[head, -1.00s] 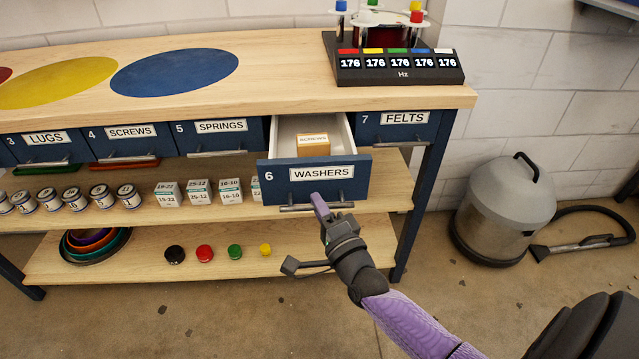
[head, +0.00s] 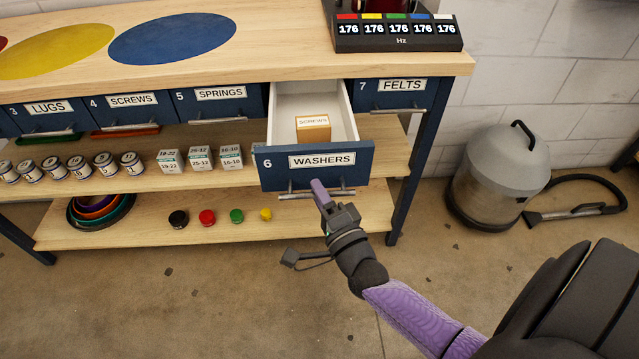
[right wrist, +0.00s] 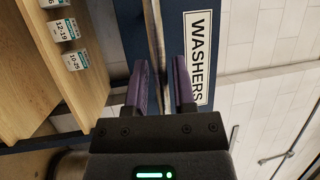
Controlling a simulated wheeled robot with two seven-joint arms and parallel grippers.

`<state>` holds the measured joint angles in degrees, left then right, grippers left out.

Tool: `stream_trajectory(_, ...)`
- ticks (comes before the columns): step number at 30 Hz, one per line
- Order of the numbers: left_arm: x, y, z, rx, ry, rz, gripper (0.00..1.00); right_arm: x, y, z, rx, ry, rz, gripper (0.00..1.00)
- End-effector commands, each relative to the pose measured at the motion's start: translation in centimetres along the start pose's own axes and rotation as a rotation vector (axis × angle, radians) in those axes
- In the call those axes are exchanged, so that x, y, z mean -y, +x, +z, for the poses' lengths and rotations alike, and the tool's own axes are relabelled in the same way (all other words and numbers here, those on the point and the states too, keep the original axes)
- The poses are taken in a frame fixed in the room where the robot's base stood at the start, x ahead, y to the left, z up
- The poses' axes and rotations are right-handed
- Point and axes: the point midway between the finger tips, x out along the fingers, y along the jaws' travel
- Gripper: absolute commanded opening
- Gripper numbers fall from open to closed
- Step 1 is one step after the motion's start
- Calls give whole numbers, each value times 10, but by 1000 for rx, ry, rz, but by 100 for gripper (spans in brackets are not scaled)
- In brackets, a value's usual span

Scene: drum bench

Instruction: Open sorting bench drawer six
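Drawer six (head: 268,182), blue and labelled WASHERS, is pulled out well beyond the bench front, showing its white inside. A small box (head: 313,128) labelled SCREWS stands in it. My right gripper (head: 319,192) is at the bar handle (head: 295,194) under the label. The contact itself is partly hidden. My left gripper is not in view.
Drawers five (head: 221,107) and seven (head: 403,97) on either side are closed. Small boxes (head: 200,158) and tins (head: 78,166) stand on the shelf below. A vacuum cleaner (head: 498,180) stands on the floor at right. The floor in front of the bench is clear.

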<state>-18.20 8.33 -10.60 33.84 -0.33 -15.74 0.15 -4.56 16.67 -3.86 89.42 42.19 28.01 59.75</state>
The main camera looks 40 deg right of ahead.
Motion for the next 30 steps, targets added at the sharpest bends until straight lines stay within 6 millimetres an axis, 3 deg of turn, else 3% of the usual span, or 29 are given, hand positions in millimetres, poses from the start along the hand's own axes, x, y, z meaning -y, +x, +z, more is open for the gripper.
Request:
stream_trajectory(3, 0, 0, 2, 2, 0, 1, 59, 0, 0, 0, 0, 0, -1, 53)
stream_trajectory(11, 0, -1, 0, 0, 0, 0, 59, 1, -2, 0, 0, 0, -1, 53)
stream_trajectory(14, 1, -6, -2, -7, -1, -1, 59, 2, -17, 0, 1, -2, 2, 53)
stream_trajectory(22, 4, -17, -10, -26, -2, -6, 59, 1, -83, 0, 1, -1, 2, 53)
stream_trajectory(25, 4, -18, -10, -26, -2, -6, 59, 1, -95, 0, 0, 0, 1, 53)
stream_trajectory(30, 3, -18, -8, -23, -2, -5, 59, 0, -100, 0, 0, 0, -1, 53)
